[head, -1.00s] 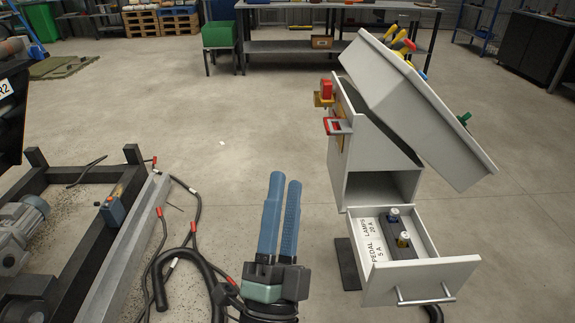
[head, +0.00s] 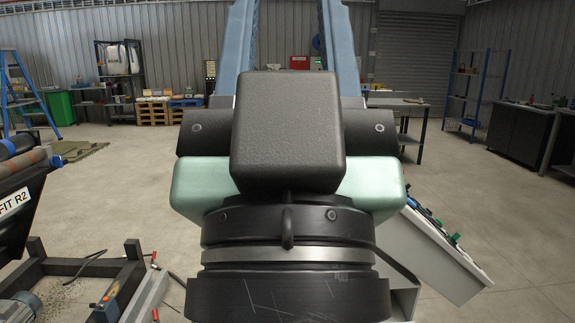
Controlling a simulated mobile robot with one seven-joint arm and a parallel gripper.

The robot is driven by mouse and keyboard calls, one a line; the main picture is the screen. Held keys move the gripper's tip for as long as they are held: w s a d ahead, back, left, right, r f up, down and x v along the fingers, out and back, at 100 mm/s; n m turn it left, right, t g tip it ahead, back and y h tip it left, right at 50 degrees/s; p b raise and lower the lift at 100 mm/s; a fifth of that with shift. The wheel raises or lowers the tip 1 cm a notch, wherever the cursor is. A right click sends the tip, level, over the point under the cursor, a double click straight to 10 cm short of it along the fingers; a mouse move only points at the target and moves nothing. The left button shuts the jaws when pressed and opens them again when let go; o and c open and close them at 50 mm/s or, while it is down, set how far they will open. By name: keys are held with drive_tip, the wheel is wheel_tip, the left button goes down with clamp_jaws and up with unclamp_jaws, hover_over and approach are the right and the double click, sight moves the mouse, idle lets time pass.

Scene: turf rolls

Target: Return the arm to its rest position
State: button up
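My gripper (head: 290,20) is close to the camera and fills the middle of the head view. Its two blue fingers point up, with their tips cut off by the top edge. A clear gap shows between the fingers and I see nothing held in it. The black and pale green gripper body and the wrist hide much of the scene behind.
The tilted white panel (head: 435,255) of the control cabinet shows at right; most of the cabinet is hidden. A dark machine frame (head: 50,268) is at lower left. Workbenches, pallets (head: 153,112) and a blue ladder (head: 25,85) stand farther back. Open floor lies at left centre.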

wheel_tip(320, 180, up, 16)
drive_tip(key=p, duration=1.3)
drive_tip(key=shift+p, duration=0.35)
drive_tip(key=shift+f, duration=0.1)
